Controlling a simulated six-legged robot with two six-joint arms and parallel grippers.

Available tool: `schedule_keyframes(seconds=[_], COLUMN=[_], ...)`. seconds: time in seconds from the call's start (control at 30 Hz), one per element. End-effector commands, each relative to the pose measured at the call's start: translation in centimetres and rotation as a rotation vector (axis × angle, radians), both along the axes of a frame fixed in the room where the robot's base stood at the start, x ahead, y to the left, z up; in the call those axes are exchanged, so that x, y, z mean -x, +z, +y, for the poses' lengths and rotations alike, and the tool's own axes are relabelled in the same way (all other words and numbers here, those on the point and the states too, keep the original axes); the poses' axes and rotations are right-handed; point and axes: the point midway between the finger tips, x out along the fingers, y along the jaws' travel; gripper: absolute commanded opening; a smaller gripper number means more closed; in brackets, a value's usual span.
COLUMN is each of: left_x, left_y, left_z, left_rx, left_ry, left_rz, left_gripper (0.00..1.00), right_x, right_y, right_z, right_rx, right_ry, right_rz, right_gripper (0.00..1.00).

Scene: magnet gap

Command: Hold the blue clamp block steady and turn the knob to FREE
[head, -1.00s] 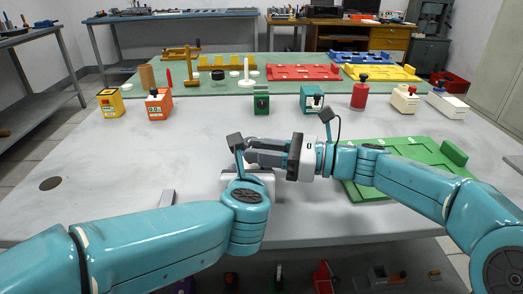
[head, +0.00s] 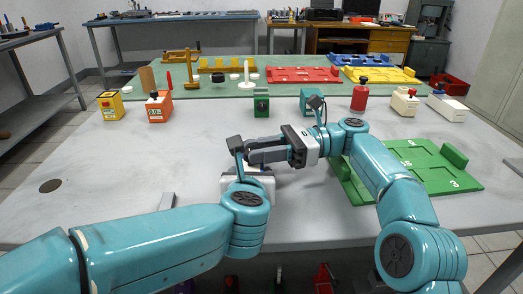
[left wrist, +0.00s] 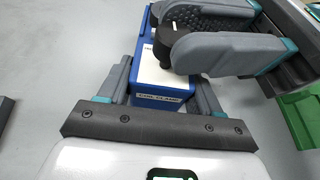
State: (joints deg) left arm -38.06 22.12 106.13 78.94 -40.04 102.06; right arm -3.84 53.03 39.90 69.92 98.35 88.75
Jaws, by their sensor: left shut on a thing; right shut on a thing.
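The blue clamp block (left wrist: 147,82) shows in the left wrist view, with a white top plate and a small label on its near face. My left gripper (left wrist: 162,84) is shut on it, one finger at each side. A dark knob (left wrist: 181,38) sits on its top, partly hidden. My right gripper (left wrist: 190,42) reaches in from the right and is shut on the knob. The knob's setting cannot be read. In the head view my left gripper (head: 250,172) and right gripper (head: 251,154) meet near the table's middle and hide most of the block.
A green tray (head: 466,181) lies right of the grippers, close to my right arm. A small grey piece (head: 167,200) lies left of them. Several coloured blocks and a red cylinder (head: 359,98) stand farther back. The table (head: 110,165) is clear at the left.

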Motion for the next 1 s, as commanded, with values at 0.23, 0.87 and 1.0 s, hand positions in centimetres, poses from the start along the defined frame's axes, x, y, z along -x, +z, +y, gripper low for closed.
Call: schedule_keyframes(seconds=[0.23, 0.87, 1.0], left_x=[0.1, 0.06, 0.05], left_y=[-0.24, -0.25, -0.23], left_z=[-0.08, -0.03, -0.02], left_rx=[-0.002, -0.003, -0.003], left_ry=[-0.003, -0.001, -0.001], left_rz=[0.006, 0.005, 0.005], left_gripper=[0.28, 0.28, 0.28], right_x=[0.0, 0.01, 0.0], right_y=[0.22, 0.06, 0.02], right_z=[-0.05, -0.03, -0.03], right_rx=[-0.002, 0.001, 0.001], right_ry=[0.018, 0.02, 0.02], right_rz=[-0.007, -0.005, -0.004], right_gripper=[0.0, 0.38, 0.38])
